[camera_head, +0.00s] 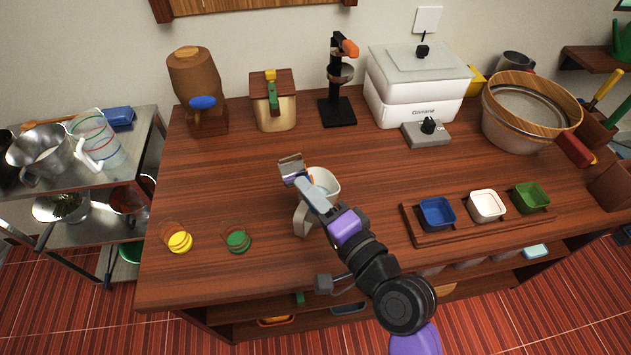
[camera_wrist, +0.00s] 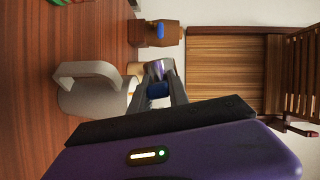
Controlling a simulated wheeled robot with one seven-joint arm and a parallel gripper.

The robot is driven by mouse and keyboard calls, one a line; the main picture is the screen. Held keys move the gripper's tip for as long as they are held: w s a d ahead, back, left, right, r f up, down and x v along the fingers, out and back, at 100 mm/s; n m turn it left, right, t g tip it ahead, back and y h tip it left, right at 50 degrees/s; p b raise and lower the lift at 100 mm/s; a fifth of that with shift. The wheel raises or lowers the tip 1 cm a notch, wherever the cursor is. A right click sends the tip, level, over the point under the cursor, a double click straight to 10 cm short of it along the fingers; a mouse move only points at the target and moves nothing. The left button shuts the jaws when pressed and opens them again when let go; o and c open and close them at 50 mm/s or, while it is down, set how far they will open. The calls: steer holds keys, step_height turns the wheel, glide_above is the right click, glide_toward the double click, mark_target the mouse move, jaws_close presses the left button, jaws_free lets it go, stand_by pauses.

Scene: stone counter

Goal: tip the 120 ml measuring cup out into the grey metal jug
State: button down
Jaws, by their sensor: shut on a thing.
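The light grey jug (camera_head: 325,182), with a large handle (camera_head: 302,216), stands upright on the wooden counter. It shows sideways at the left of the wrist view (camera_wrist: 85,98). My gripper (camera_head: 302,182) is shut on the small silver measuring cup (camera_head: 290,164) and holds it beside and above the jug's rim, at the left in the head view. In the wrist view, the cup (camera_wrist: 157,70) is between the fingertips (camera_wrist: 158,90), close to the jug's mouth. The cup looks tilted; its contents and most of the jug's inside are hidden.
Yellow discs (camera_head: 180,242) and green discs (camera_head: 238,241) lie at the front left. A wooden tray (camera_head: 412,226) with blue, white and green bowls is at the right. A dispenser (camera_head: 195,75), a canister (camera_head: 274,105) and a white appliance (camera_head: 418,85) stand at the back.

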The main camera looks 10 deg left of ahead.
steer(key=shift+w+d+b, duration=0.1)
steer(key=shift+d+b, duration=0.15)
steer(key=shift+b, duration=0.05)
steer(key=shift+w+d+r+m+t+y+b, duration=0.15)
steer(key=shift+m+y+b, duration=0.1)
steer(key=shift+m+b, duration=0.3)
steer(key=shift+s+d+m+t+y+b, duration=0.15)
steer(key=shift+m+y+b, duration=0.15)
steer(key=shift+m, duration=0.45)
stand_by(0.7)
